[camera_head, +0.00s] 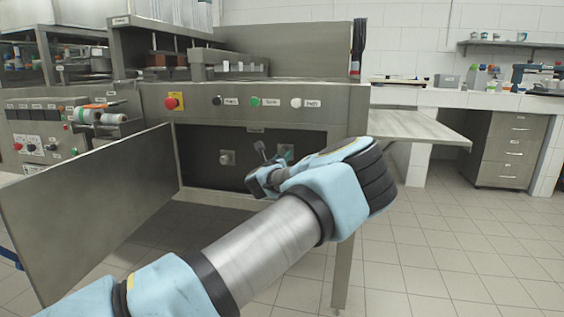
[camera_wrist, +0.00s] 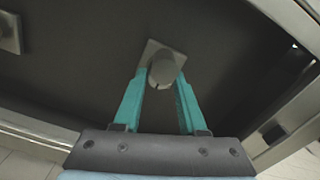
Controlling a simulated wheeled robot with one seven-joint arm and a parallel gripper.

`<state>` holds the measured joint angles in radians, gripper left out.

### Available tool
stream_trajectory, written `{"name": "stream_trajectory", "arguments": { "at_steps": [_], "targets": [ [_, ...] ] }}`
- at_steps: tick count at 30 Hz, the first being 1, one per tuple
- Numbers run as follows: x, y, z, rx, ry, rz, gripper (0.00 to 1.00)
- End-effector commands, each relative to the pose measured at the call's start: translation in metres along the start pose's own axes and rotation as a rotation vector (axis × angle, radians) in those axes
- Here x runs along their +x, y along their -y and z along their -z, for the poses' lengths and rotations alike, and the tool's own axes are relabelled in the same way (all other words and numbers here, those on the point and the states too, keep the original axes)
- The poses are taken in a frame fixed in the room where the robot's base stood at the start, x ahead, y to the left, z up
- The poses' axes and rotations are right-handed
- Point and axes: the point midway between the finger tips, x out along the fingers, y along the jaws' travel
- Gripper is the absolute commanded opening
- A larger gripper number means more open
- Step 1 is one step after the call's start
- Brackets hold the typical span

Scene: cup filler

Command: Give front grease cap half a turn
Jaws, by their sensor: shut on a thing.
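A round grey grease cap (camera_wrist: 162,71) sits on a square plate on a dark panel in the wrist view. A slot shows on its near edge. My gripper (camera_wrist: 161,84) has its two teal fingers on either side of this cap and is shut on it. In the head view, my arm reaches into the open bay under the machine, and my wrist largely hides the fingertips and the held cap. A second grey cap (camera_head: 227,157) on a square plate is to the left, and part of it shows in the wrist view (camera_wrist: 9,33).
An open metal door (camera_head: 95,205) stands out at the left of the bay. Above are a red emergency button (camera_head: 171,103) and several push buttons. The tiled floor at right is clear.

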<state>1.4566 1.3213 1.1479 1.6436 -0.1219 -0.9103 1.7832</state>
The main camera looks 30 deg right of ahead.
Motion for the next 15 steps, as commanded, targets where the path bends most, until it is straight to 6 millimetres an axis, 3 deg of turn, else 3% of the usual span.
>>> {"name": "stream_trajectory", "arguments": {
  "at_steps": [15],
  "targets": [
    [-0.0001, -0.0001, 0.0011, 0.045, -0.003, 0.0, 0.0]
  ]
}}
